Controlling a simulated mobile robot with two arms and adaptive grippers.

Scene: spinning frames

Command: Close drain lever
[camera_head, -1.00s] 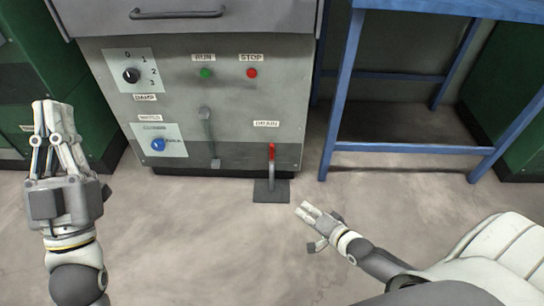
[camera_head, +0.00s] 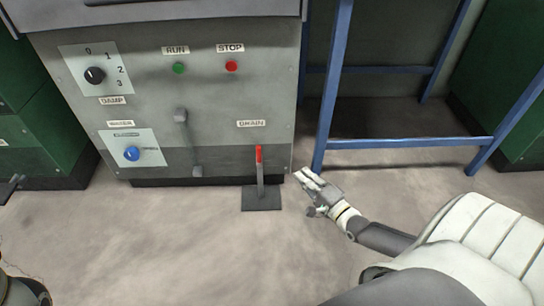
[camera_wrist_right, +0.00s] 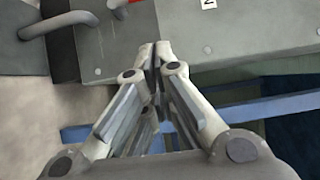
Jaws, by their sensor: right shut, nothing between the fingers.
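The drain lever (camera_head: 260,178) stands upright on a dark floor plate (camera_head: 261,199) in front of the machine, under the DRAIN label (camera_head: 251,124). Its top is a red grip (camera_head: 258,154). My right gripper (camera_head: 300,176) is to the right of the lever, apart from it, near the machine's lower right corner. In the right wrist view its fingers (camera_wrist_right: 156,55) are together and empty.
The grey machine panel (camera_head: 220,100) has a dial (camera_head: 95,75), a blue knob (camera_head: 131,153), a grey water lever (camera_head: 183,135) and RUN and STOP buttons. A blue metal frame (camera_head: 329,110) stands close to the right. The floor in front (camera_head: 170,240) is clear.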

